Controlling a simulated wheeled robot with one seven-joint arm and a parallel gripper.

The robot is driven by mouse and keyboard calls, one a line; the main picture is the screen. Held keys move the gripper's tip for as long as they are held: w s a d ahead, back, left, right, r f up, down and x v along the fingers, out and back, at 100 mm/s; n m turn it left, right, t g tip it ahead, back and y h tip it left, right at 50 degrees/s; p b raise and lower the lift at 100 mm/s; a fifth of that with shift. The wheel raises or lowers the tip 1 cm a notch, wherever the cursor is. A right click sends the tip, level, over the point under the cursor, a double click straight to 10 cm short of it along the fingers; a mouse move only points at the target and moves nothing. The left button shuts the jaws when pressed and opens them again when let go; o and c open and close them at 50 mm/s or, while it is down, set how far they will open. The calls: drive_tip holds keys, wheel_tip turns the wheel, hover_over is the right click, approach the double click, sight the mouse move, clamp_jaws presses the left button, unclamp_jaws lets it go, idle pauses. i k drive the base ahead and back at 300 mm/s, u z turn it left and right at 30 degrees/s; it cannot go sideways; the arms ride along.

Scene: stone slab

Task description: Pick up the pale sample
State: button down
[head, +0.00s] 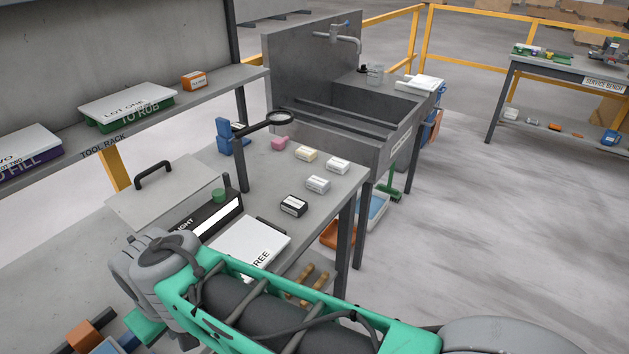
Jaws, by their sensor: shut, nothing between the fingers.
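Several small labelled blocks sit on the grey slab bench (265,180) in the head view. A cream block (306,154) is at the back, a whitish block (338,166) near the right edge, and a light grey block (317,184) in front of them. A dark block with a white top (293,206) is nearest, and a pink block (279,143) is at the back left. I cannot tell which is the pale sample, as their labels are too small to read. My arm crosses the lower foreground; my gripper's fingers do not show.
A magnifier (279,118) on a blue stand (223,138) overhangs the bench's back. A light box (205,215), a white board (250,246) and a handled lid (160,190) occupy the left and front. A sink (370,115) adjoins behind; a tool rack shelf (165,112) stands left.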

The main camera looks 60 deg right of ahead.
sight(335, 164)
drive_tip(key=z, duration=1.7)
